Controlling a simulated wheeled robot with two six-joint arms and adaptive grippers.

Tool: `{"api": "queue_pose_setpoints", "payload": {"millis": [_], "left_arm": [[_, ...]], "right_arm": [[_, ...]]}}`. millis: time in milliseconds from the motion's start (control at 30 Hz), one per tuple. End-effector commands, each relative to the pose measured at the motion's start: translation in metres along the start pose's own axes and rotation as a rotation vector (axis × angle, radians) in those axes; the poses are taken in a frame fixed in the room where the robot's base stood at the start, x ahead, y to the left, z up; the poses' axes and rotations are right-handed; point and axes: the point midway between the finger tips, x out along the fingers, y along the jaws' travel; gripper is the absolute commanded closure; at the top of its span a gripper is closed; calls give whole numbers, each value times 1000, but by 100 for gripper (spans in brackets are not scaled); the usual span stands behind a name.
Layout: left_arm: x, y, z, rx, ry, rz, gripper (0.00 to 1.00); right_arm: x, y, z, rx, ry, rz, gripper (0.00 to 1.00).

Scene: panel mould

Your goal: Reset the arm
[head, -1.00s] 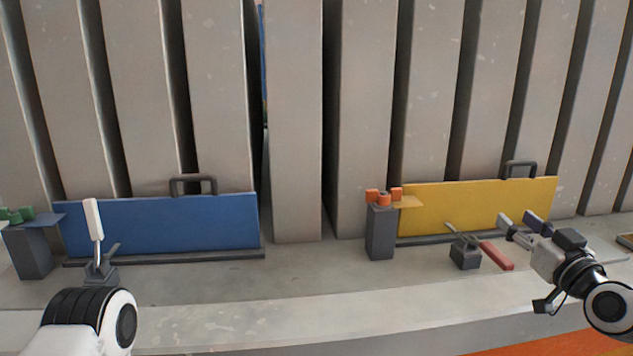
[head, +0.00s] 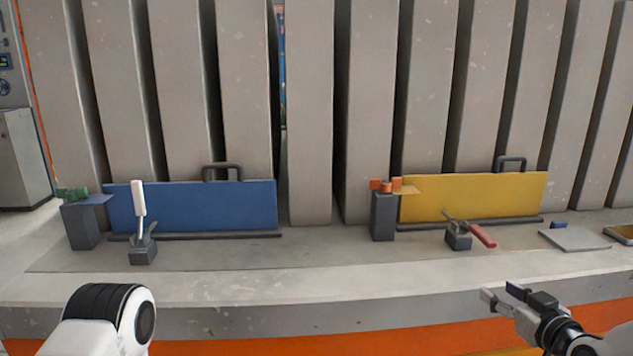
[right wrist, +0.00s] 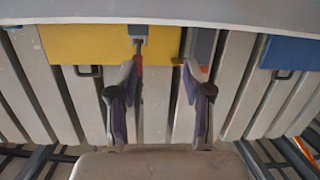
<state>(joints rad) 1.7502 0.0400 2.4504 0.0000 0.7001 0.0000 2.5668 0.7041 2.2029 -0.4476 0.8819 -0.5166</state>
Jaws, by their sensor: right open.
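My right gripper (head: 502,294) is open and empty, low at the right in the head view, in front of the ledge. It stands apart from the red-handled lever clamp (head: 482,236), whose handle lies low before the yellow panel (head: 475,197). In the right wrist view, the two fingers of my right gripper (right wrist: 158,75) are spread apart, with the yellow panel (right wrist: 85,45) beyond. My left arm (head: 105,320) shows only as a white and black link at the lower left; its gripper is out of view.
The concrete ledge (head: 320,285) runs across the front. A blue panel (head: 195,207) stands at the left behind a clamp with an upright white handle (head: 138,198). Grey posts (head: 81,226) (head: 383,215) carry green and orange pieces. A flat grey plate (head: 575,239) lies at the right.

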Motion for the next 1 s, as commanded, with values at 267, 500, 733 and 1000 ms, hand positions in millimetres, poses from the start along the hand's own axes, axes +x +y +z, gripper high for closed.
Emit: {"api": "queue_pose_setpoints", "payload": {"millis": [267, 500, 733, 1000], "left_arm": [[0, 0, 0, 0, 0, 0, 60], [0, 0, 0, 0, 0, 0, 60], [0, 0, 0, 0, 0, 0, 60], [-51, 0, 0, 0, 1, 0, 60]], "right_arm": [[-10, -75, 160, -70, -383, -123, 50], [-99, -154, 320, -47, -850, -221, 50], [-200, -194, 397, 14, -1197, -198, 50], [-258, -187, 355, 231, -1373, 58, 50]]}}
